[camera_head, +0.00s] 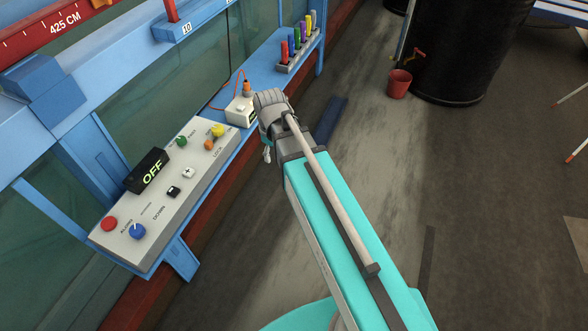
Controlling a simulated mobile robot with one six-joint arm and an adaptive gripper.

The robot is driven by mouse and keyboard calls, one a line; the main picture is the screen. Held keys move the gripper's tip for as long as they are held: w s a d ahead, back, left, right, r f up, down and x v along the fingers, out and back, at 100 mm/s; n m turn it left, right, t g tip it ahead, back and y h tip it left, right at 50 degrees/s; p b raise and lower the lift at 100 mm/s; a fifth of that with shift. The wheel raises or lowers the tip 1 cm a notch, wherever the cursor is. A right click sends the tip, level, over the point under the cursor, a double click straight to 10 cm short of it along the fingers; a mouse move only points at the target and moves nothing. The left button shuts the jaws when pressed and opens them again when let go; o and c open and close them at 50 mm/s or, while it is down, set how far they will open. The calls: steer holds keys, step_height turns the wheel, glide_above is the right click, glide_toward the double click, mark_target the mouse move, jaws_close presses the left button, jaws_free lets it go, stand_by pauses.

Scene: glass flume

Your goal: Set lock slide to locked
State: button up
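The grey control panel (196,178) sits on the blue ledge at the left. At its far end, a small orange piece (209,145) sits beside the printed word LOCK, with a yellow knob (218,130) just beyond it. The orange piece looks like the lock slide, but it is too small to tell which position it is in. My gripper (267,154) hangs just right of the panel's far end, apart from the orange piece. Most of it is hidden behind my wrist and arm, so its opening cannot be told.
The panel also carries a green knob (181,141), an OFF display (151,172), a red button (109,224) and a blue knob (137,232). A white box (240,110) with an orange cable stands beyond. Colored markers (298,45) stand in a rack. Floor is open at right.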

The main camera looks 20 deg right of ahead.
steer(key=s+d+f+m+b, duration=0.2)
steer(key=s+d+f+m, duration=0.1)
steer(key=s+d+m, duration=0.2)
steer(key=shift+m+b, duration=0.3)
steer(key=shift+m, duration=0.4)
steer(key=shift+s, duration=0.1)
steer(key=shift+s+d+m, duration=0.5)
steer(key=shift+s+m, duration=0.15)
steer(key=shift+m, duration=0.15)
stand_by(3.1)
